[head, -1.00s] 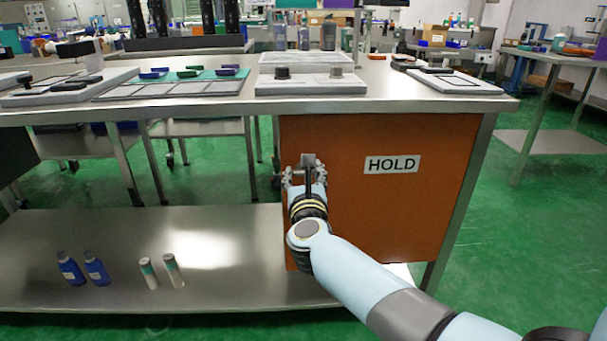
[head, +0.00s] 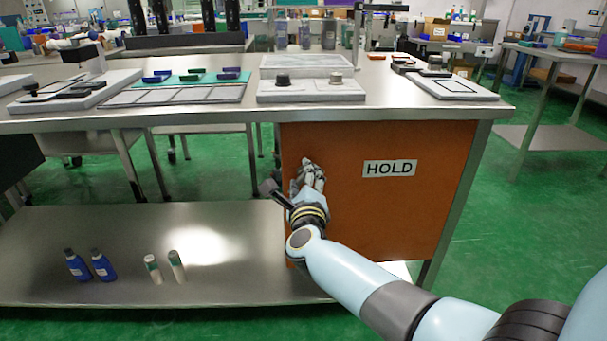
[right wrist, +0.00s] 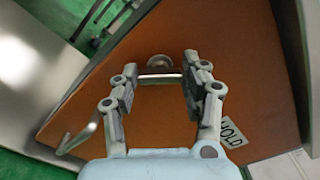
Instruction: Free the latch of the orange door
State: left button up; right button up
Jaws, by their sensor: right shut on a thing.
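The orange door (head: 390,220) hangs under the right part of the steel workbench, with a HOLD label (head: 389,168) on it. My right gripper (head: 312,172) is at the door's upper left area, its wrist rolled to the left. In the right wrist view my gripper (right wrist: 161,80) has its two fingers on either side of a short metal latch bar (right wrist: 160,75), with a round pivot (right wrist: 158,61) just beyond it. It is shut on this bar. In the head view the gripper hides the latch. The door looks closed. My left gripper is not in view.
A curved metal handle (right wrist: 80,138) is at the lower left of the door in the right wrist view. Blue bottles (head: 90,265) and white-green tubes (head: 164,267) stand on the lower shelf (head: 210,290). Trays lie on the bench top (head: 230,112). The floor right of the door is clear.

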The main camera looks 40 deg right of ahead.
jog(key=shift+n+p, duration=0.35)
jog(key=shift+n, duration=0.55)
jog(key=n+p, duration=0.1)
jog(key=n, duration=0.2)
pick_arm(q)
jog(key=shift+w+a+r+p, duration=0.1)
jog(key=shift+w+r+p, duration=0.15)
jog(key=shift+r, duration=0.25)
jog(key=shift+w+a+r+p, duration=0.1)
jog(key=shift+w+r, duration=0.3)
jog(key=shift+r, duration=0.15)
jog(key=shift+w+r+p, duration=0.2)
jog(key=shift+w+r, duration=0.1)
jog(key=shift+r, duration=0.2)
pick_arm(e)
jog(key=shift+n, duration=1.4)
jog(key=shift+f, duration=0.1)
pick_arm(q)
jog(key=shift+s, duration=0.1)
pick_arm(e)
jog(key=o, duration=1.2)
jog(key=shift+c, duration=0.2)
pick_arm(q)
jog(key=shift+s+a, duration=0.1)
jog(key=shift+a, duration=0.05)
pick_arm(e)
jog(key=shift+s+a, duration=0.1)
